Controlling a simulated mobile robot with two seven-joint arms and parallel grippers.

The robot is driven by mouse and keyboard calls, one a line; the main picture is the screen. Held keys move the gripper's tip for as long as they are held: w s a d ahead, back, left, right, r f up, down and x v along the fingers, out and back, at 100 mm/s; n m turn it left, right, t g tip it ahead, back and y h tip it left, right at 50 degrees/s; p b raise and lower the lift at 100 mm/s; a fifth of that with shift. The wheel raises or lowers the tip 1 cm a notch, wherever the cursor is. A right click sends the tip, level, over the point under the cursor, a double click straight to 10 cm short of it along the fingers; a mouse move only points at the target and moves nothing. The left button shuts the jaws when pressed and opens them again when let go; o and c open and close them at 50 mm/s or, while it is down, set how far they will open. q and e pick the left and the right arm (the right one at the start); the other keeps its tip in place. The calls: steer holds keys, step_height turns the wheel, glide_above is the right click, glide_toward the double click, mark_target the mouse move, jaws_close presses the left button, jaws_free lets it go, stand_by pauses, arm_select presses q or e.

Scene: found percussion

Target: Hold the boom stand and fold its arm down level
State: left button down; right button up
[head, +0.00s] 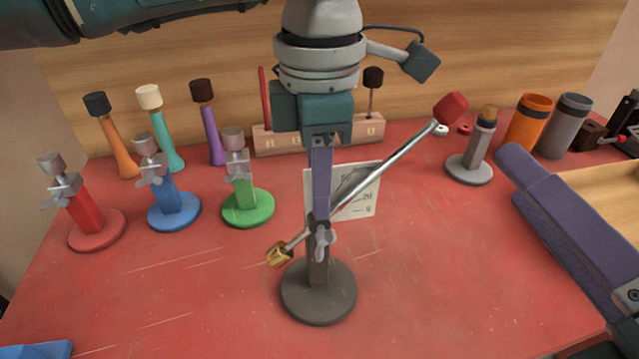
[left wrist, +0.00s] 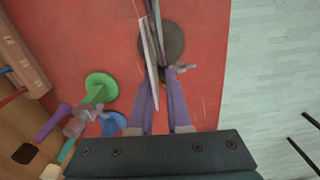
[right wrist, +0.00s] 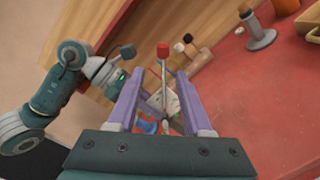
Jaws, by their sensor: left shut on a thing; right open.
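The boom stand has a dark round base (head: 318,305) on the red table. Its silver arm (head: 385,167) slants from a brass weight (head: 279,254) at lower left up to a red head (head: 451,107) at upper right. My left gripper (head: 320,205) reaches down from above and is shut on the post, near the arm's joint. The left wrist view also shows the dark base (left wrist: 161,45) beyond the fingers. My right gripper (head: 515,165) is open and empty at the right, apart from the arm. In the right wrist view the red head (right wrist: 163,51) shows beyond its spread fingers.
Red (head: 86,215), blue (head: 173,210) and green (head: 246,205) clamp stands stand at left, with mallets behind. A wooden rack (head: 272,139) and a white card (head: 365,200) are behind the stand. A grey-based post (head: 470,168) and cups stand at back right. The front table is mostly clear.

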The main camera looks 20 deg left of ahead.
steer(key=c, duration=0.4)
steer(key=m, duration=0.1)
steer(key=a+m, duration=0.1)
steer(key=m, duration=0.1)
steer(key=shift+s+r+m, duration=0.15)
steer(key=shift+r+m, duration=0.15)
steer(key=shift+r, duration=0.1)
steer(key=c, duration=0.4)
steer(key=m, duration=0.1)
steer(key=m+h, duration=0.1)
steer(key=shift+a+r+m, duration=0.25)
steer(key=shift+a+m, duration=0.05)
steer(key=w+a+m+h, duration=0.2)
steer(key=w+a+m, duration=0.3)
steer(key=w+m, duration=0.3)
steer(key=m, duration=0.3)
steer(key=shift+w+r+m+g, duration=0.15)
steer(key=shift+r+m+g, duration=0.15)
steer(key=shift+g, duration=0.1)
